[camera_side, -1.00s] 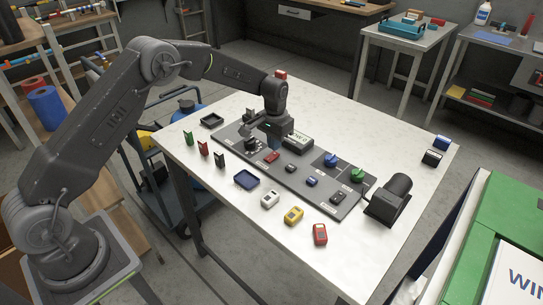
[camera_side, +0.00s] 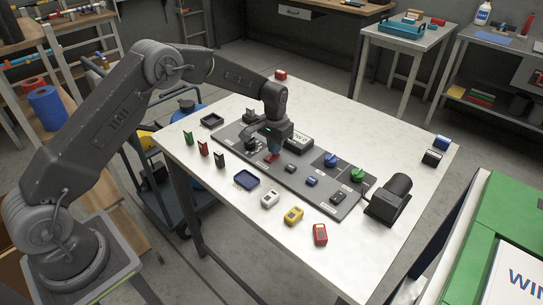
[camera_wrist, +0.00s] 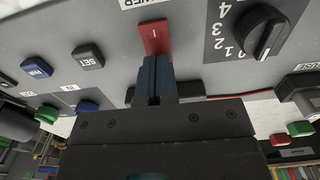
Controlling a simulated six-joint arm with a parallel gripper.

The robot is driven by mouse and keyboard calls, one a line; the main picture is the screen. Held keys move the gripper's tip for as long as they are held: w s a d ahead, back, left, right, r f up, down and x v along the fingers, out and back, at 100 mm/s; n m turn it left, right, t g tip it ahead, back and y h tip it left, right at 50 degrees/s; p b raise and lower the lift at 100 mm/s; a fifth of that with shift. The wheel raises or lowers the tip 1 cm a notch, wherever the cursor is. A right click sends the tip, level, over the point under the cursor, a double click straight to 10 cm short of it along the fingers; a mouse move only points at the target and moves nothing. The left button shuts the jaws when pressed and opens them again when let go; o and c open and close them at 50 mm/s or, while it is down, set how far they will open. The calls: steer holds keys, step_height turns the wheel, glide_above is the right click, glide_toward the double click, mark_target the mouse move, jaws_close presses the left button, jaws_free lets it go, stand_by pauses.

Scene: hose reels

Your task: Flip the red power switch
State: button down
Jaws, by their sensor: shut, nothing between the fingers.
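The red power switch (camera_wrist: 154,36) is a rocker with a white line mark, set in the grey panel (camera_wrist: 190,50) at the top middle of the wrist view. In the side view the red switch (camera_side: 271,157) shows just under my gripper (camera_side: 274,148). My gripper's blue fingers (camera_wrist: 154,60) are shut together and empty. Their tips overlap the switch's lower edge in the wrist view. I cannot tell whether they touch it. The lower part of the switch is hidden behind the fingers.
A black rotary knob (camera_wrist: 262,33) with numbers sits right of the switch. A dark SET button (camera_wrist: 88,56) and a blue button (camera_wrist: 36,67) are to the left. A blue tray (camera_side: 246,180) and several small coloured items stand in front of the panel.

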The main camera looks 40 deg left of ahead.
steer(key=shift+f, duration=0.5)
steer(key=shift+r, duration=3.55)
steer(key=s+d+r+t, duration=0.2)
steer(key=s+r+t, duration=0.1)
steer(key=s+r, duration=1.45)
steer(key=s+d+r+t, duration=0.1)
steer(key=s+t, duration=0.1)
steer(key=s, duration=1.6)
steer(key=shift+d+r+t, duration=0.2)
steer(key=shift+t, duration=0.1)
